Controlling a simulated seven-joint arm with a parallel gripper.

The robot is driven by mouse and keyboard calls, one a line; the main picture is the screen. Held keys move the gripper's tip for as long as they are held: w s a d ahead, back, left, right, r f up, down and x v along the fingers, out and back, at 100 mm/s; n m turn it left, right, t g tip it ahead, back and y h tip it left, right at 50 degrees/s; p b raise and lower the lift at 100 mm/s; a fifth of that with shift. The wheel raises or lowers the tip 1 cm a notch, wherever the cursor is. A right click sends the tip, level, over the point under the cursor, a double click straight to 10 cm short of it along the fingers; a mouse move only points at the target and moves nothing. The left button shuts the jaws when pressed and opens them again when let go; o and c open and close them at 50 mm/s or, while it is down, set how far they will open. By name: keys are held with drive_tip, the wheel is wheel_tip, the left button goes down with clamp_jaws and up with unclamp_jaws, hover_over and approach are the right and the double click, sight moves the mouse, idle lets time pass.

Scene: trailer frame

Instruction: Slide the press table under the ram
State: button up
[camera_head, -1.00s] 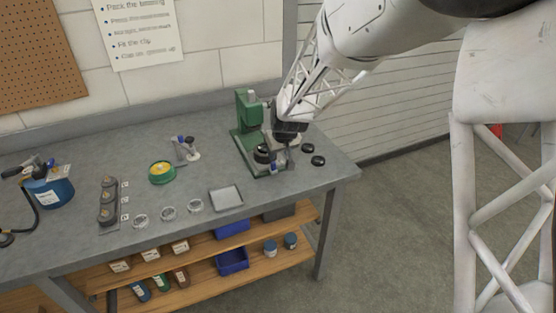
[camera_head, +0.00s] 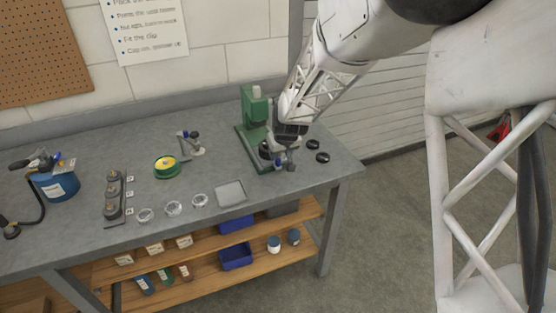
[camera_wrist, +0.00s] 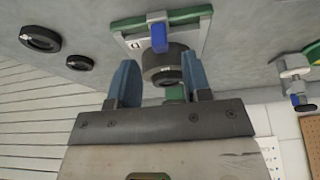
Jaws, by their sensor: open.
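The green press (camera_head: 253,120) stands upright near the right end of the bench; part of it is hidden by my arm. In the wrist view, a light grey plate with green edges (camera_wrist: 190,38), apparently the press table or base, lies beyond my fingers. A dark round housing (camera_wrist: 164,66) sits at it, with a blue handle-like piece (camera_wrist: 158,36) beside it. My gripper (camera_head: 290,158) is at the front of the press. Its two blue fingers (camera_wrist: 161,84) are apart in the wrist view, with the dark housing showing between them. I cannot tell whether they touch it. The ram is mostly hidden.
Two black rings (camera_head: 317,150) lie right of the press. A grey tray (camera_head: 230,193), a green-yellow round item (camera_head: 166,166) and a small stand (camera_head: 190,143) are left of it. Bare bench (camera_head: 150,130) lies behind these. The bench's right edge is close.

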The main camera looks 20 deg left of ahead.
sight(278, 159)
drive_tip(key=shift+x, duration=2.5)
clamp_jaws()
